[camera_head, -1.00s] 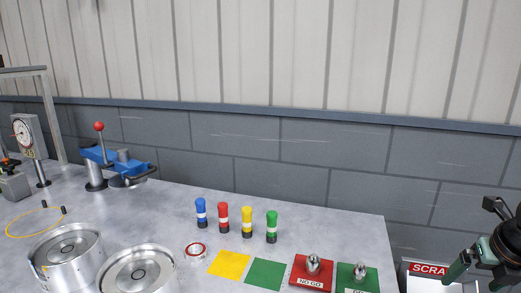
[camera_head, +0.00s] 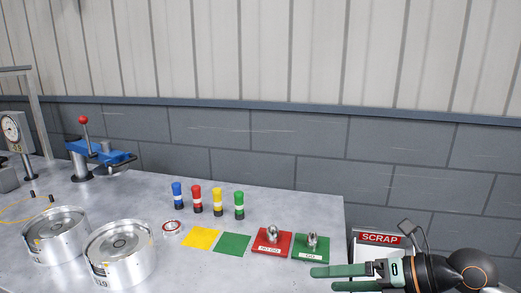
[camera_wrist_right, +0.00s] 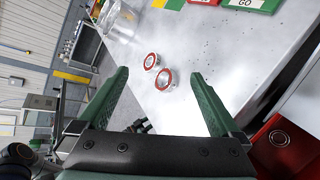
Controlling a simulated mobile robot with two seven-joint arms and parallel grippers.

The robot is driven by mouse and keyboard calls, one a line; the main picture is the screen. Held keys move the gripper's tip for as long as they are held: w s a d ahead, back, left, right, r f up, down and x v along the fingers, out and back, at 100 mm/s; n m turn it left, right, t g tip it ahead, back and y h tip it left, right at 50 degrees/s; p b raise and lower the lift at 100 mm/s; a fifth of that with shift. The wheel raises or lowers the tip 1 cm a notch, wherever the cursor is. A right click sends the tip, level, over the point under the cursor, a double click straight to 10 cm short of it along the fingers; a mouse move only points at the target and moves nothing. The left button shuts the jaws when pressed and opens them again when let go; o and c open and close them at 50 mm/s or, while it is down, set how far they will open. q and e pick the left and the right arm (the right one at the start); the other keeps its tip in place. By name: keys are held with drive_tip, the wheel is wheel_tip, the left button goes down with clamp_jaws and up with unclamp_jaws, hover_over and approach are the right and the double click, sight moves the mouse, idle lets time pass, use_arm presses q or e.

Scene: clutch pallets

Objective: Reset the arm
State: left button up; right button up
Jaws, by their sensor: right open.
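My right gripper (camera_head: 320,279) is at the lower right in the head view. Its two green fingers point left, in front of the green pad on the table's right end. In the right wrist view its fingers (camera_wrist_right: 160,74) are spread apart with nothing held between them. Beyond the fingertips the grey table top (camera_wrist_right: 215,45) shows, with two small red-and-silver rings (camera_wrist_right: 167,79) lying on it, apart from the fingers. My left gripper is not in view.
A scrap bin (camera_head: 380,240) stands beside the table's right end, near my right arm. A red NO GO block (camera_head: 268,247) and a green GO block (camera_head: 301,255) sit near that edge. Two metal drums (camera_head: 120,262) stand front left. Several coloured posts (camera_head: 217,205) stand mid-table.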

drive_tip(key=s+a+r+m+t+y, duration=0.1)
drive_tip(key=a+r+m+t+y, duration=0.1)
drive_tip(key=a+r+y, duration=0.3)
drive_tip(key=w+d+r+m+t+h, duration=0.15)
drive_tip(key=d+r+m+t, duration=0.3)
drive_tip(key=m+t, duration=0.6)
drive_tip(key=d+f+m+h, duration=1)
drive_tip(key=f+m+h, duration=0.2)
drive_tip(key=m+h, duration=0.45)
drive_tip(key=s+f+m+g, duration=0.5)
drive_tip(key=s+f+g, duration=0.3)
drive_tip(key=f, duration=0.4)
drive_tip(key=s+a+f+g+y, duration=0.1)
drive_tip(key=s+a+f+g, duration=0.1)
drive_tip(key=s+f+g, duration=0.4)
drive_tip(key=s+a+f+g+y, duration=0.1)
drive_tip(key=s+a+f, duration=0.25)
drive_tip(key=s, duration=0.45)
drive_tip(key=w+a+f+t+y+p, duration=0.2)
drive_tip(key=w+a+f+t+p, duration=0.1)
drive_tip(key=w+f+t+p, duration=0.1)
drive_tip(key=shift+a+f+t+p, duration=0.35)
drive_tip(key=shift+f+t+p, duration=0.3)
drive_tip(key=shift+f+p, duration=0.15)
